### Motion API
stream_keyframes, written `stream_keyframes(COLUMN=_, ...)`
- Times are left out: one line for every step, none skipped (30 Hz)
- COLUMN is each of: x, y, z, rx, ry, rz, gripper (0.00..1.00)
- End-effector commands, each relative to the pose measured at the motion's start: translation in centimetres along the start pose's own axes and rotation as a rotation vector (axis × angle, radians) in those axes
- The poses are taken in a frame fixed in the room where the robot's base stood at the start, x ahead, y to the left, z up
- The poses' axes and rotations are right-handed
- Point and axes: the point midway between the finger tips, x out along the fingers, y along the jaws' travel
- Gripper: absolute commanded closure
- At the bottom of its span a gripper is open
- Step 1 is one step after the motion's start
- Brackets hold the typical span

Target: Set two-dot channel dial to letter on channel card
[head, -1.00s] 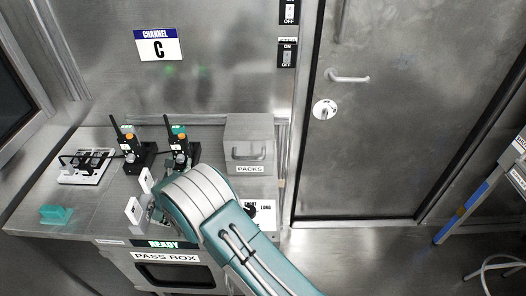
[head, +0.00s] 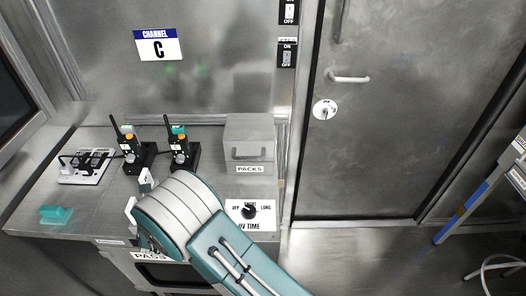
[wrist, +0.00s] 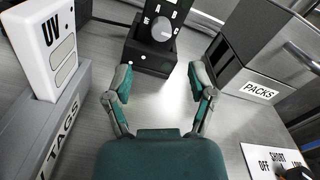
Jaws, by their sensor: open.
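The channel card (head: 158,44) on the back wall shows the letter C. Two black radios stand upright in black docks on the counter, a left one (head: 128,143) and a right one (head: 179,148). In the wrist view a black unit (wrist: 152,55) with a round grey dial (wrist: 163,29) and white marks around it stands ahead, cut by the top edge. I cannot make out dots or the dial's setting. My gripper (wrist: 160,80) is open and empty, its fingers apart over bare counter in front of that unit. In the head view my arm hides it.
The PACKS box (head: 249,145) stands right of the radios, close to my right finger. A white UV device (wrist: 48,48) in a grey TAGS holder (wrist: 66,125) stands left. The UV TIME dial (head: 250,211) is at front right. A teal block (head: 56,214) lies at front left.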

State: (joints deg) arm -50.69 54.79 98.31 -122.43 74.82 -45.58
Motion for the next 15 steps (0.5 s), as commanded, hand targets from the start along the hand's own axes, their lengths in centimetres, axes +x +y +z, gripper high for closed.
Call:
stream_keyframes(x=-1.0, y=0.1, z=0.1, rx=-0.001, ry=0.000, rz=0.004, gripper=0.28)
stream_keyframes(x=-1.5, y=0.1, z=0.0, rx=0.000, ry=0.000, rz=0.003, gripper=0.28)
stream_keyframes(x=-2.2, y=0.1, z=0.0, rx=0.000, ry=0.000, rz=0.003, gripper=0.28)
stream_keyframes(x=-2.7, y=0.1, z=0.1, rx=0.000, ry=-0.001, rz=0.003, gripper=0.28)
stream_keyframes(x=-2.3, y=-0.6, z=0.2, rx=0.013, ry=0.007, rz=-0.012, gripper=0.28)
stream_keyframes(x=-1.9, y=-1.4, z=0.4, rx=0.029, ry=0.020, rz=-0.030, gripper=0.28)
stream_keyframes(x=-1.7, y=-1.9, z=0.5, rx=0.039, ry=0.028, rz=-0.041, gripper=0.28)
stream_keyframes(x=-1.5, y=-2.3, z=0.6, rx=0.050, ry=0.036, rz=-0.053, gripper=0.28)
stream_keyframes(x=-1.3, y=-3.0, z=0.8, rx=0.065, ry=0.047, rz=-0.067, gripper=0.28)
stream_keyframes(x=-1.1, y=-3.4, z=0.8, rx=0.076, ry=0.054, rz=-0.077, gripper=0.28)
stream_keyframes(x=-1.0, y=-3.9, z=0.9, rx=0.087, ry=0.063, rz=-0.088, gripper=0.28)
stream_keyframes(x=-0.8, y=-4.6, z=1.1, rx=0.101, ry=0.073, rz=-0.103, gripper=0.28)
stream_keyframes(x=-0.6, y=-5.1, z=1.1, rx=0.112, ry=0.081, rz=-0.115, gripper=0.28)
stream_keyframes(x=-0.5, y=-5.6, z=1.2, rx=0.123, ry=0.090, rz=-0.126, gripper=0.28)
stream_keyframes(x=-0.3, y=-6.2, z=1.4, rx=0.138, ry=0.099, rz=-0.141, gripper=0.28)
